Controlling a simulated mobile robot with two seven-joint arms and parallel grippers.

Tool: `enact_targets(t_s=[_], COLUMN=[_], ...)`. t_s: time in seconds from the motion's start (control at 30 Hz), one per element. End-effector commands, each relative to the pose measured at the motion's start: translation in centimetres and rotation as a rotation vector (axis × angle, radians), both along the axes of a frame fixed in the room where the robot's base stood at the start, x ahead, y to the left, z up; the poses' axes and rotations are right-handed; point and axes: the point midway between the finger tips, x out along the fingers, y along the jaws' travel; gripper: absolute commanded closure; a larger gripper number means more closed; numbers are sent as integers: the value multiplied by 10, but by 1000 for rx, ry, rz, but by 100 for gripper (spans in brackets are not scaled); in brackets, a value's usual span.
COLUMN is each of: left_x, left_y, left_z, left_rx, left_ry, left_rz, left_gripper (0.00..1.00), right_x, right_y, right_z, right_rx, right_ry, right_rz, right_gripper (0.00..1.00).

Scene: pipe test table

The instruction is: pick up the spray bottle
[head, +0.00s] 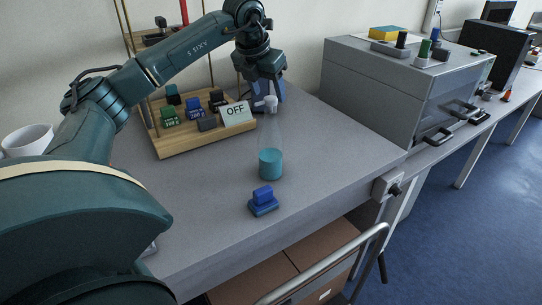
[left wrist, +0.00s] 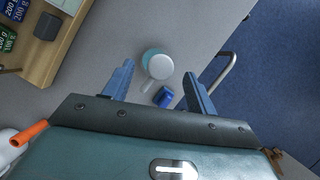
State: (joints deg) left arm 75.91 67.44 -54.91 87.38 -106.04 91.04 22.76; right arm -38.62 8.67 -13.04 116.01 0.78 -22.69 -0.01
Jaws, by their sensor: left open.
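The spray bottle (head: 270,163) stands upright on the grey table, clear above with teal liquid at the bottom and a pale spray head. In the left wrist view the bottle (left wrist: 158,64) shows from above, its round white top lying between the fingertips and slightly beyond them. My left gripper (head: 267,95) points down at the bottle's spray head, with its fingers open. In the left wrist view the open fingers (left wrist: 159,74) have nothing gripped between them. In the head view the gripper overlaps the top, so contact cannot be told. My right gripper is not in view.
A blue block-shaped object (head: 263,202) sits near the bottle, towards the table's front edge. A wooden rack (head: 172,148) with weights and an OFF sign (head: 237,112) stands behind left. A grey cabinet (head: 380,90) stands at right. The table (head: 330,150) is clear between bottle and cabinet.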

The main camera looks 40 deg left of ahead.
Motion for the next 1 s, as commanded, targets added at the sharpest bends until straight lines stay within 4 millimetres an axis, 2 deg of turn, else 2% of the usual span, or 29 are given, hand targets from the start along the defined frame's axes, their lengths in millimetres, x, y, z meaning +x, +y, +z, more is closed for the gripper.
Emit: enact_targets(t_s=[0.17, 0.5, 0.77, 1.0], left_x=[4, 21, 22, 22], left_y=[0, 2, 3, 2], left_z=[-11, -52, -55, -54], left_rx=[0, -1, -1, -1], left_ry=[2, 1, 0, 0], left_rz=[0, -1, -1, -1], left_gripper=[43, 43, 43, 62], right_x=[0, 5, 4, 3], right_y=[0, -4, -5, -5], right_z=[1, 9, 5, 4], right_rx=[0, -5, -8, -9], right_ry=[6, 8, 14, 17], right_rz=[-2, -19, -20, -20], right_gripper=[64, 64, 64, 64])
